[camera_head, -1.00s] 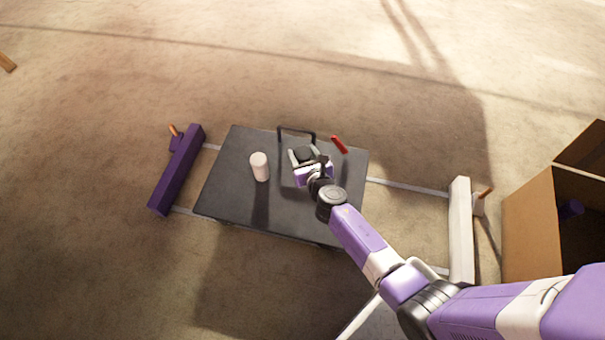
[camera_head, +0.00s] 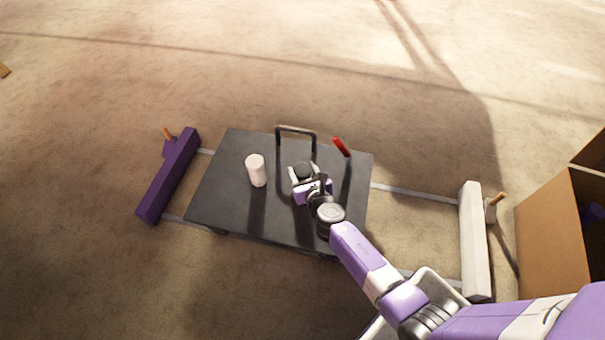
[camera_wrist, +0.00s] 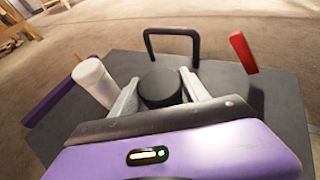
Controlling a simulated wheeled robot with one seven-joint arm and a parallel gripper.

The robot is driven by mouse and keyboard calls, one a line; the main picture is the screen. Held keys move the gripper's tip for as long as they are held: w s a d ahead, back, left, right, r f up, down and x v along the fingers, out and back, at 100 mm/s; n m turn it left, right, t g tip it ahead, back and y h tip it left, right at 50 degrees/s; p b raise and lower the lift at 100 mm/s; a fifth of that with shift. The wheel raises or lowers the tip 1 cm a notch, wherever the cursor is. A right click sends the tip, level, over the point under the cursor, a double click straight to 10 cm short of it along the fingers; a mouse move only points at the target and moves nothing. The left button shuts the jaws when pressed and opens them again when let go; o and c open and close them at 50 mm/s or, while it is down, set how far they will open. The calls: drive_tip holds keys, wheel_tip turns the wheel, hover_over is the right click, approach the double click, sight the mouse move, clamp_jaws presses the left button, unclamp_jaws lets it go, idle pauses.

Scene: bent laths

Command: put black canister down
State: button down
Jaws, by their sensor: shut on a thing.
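The black canister (camera_wrist: 160,87) is between the fingers of my gripper (camera_wrist: 160,92) in the wrist view, its round dark top facing up. In the head view the canister (camera_head: 303,170) shows at the end of my gripper (camera_head: 303,173), over the dark platform top (camera_head: 220,205). My gripper is shut on it. The canister's lower part is hidden, so I cannot tell whether it touches the platform.
A white cylinder (camera_head: 256,170) stands left of my gripper. A red piece (camera_head: 341,147) is at the back right, near a black hoop handle (camera_head: 296,129). A purple beam (camera_head: 168,177) and a white beam (camera_head: 474,240) lie either side. A cardboard box (camera_head: 550,235) is right.

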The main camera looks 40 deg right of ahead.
drive_tip(key=shift+f, duration=0.1)
drive_tip(key=c, duration=0.6)
unclamp_jaws()
drive_tip(key=shift+o, duration=0.2)
